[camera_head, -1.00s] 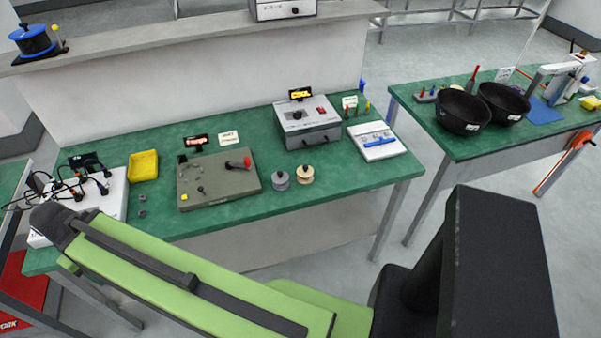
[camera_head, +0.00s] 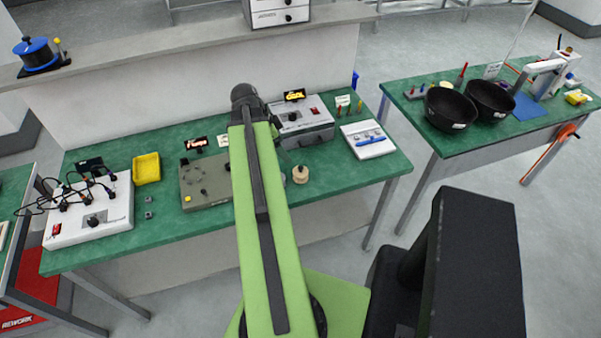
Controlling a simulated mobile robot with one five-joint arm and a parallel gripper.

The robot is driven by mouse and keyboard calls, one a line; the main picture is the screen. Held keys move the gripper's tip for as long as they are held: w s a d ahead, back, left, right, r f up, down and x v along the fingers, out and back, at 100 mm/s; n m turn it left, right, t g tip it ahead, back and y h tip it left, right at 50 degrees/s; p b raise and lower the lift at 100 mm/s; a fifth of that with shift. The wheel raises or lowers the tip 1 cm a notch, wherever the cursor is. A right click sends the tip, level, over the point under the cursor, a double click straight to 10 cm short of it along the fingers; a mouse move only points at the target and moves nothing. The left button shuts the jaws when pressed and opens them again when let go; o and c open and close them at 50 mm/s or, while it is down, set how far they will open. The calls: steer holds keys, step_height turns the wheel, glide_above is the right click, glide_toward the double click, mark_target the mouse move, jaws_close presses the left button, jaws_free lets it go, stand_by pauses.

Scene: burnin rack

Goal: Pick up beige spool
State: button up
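The beige spool (camera_head: 300,174) stands on the green workbench near its front edge, just right of my green arm. The grey spool beside it is almost wholly hidden behind my arm; only a sliver may show. My arm reaches up across the bench from the bottom of the picture, its dark end joint near the grey box.
A grey box with a display (camera_head: 305,124) stands behind the spool. A white tray with blue pieces (camera_head: 368,146) is to the right. A grey-green fixture plate (camera_head: 205,178) and a yellow bin (camera_head: 146,168) are to the left. Bench surface right of the spool is clear.

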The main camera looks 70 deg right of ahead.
steer(key=b, duration=1)
glide_toward(300, 171)
steer(key=x, duration=0.5)
steer(key=shift+w+f, duration=0.25)
steer(key=shift+w, duration=0.1)
steer(key=shift+s+d+f+b, duration=0.1)
steer(key=shift+s+f+b, duration=0.05)
steer(key=shift+f+b, duration=0.2)
steer(key=shift+s+r, duration=0.1)
steer(key=b+x, duration=0.4)
steer(key=x, duration=0.1)
steer(key=shift+s+d+b, duration=0.1)
steer(key=shift+d+b, duration=0.1)
steer(key=shift+b, duration=0.15)
steer(key=c, duration=1.5)
